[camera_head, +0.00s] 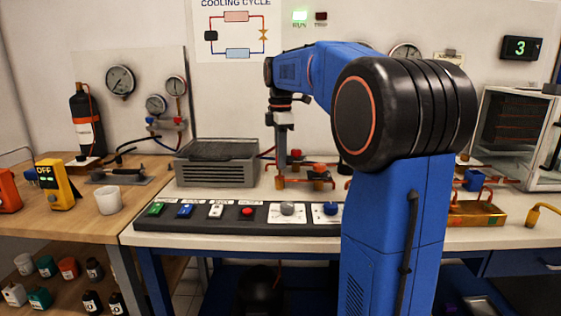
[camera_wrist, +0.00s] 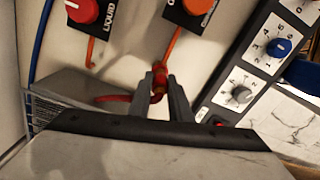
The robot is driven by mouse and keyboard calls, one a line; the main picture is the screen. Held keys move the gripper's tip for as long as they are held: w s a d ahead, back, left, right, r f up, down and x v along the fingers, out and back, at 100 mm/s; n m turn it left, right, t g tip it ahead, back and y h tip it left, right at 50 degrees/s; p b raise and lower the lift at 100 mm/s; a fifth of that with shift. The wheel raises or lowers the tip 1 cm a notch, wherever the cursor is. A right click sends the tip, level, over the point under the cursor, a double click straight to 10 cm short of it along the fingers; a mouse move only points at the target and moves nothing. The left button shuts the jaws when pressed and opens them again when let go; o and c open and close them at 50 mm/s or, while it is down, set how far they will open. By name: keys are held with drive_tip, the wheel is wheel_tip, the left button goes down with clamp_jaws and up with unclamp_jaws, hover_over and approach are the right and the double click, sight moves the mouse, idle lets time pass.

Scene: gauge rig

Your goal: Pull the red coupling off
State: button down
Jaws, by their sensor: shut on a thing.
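The red coupling (camera_wrist: 158,84) shows in the wrist view between the two fingers of my gripper (camera_wrist: 163,84), which are shut on it. A red hose (camera_wrist: 113,99) leads away from it to the left. In the head view my gripper (camera_head: 281,170) points down at the pipework on the bench. The coupling cannot be made out clearly there.
A second red knob, marked LIQUID (camera_wrist: 82,10), sits beside the held pipe. A grey slatted unit (camera_head: 216,163) stands left of my gripper. The switch panel (camera_head: 172,224) with buttons and dials lies in front. A copper tray (camera_head: 476,212) stands at the right.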

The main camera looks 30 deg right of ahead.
drive_tip(key=shift+r, duration=1.4)
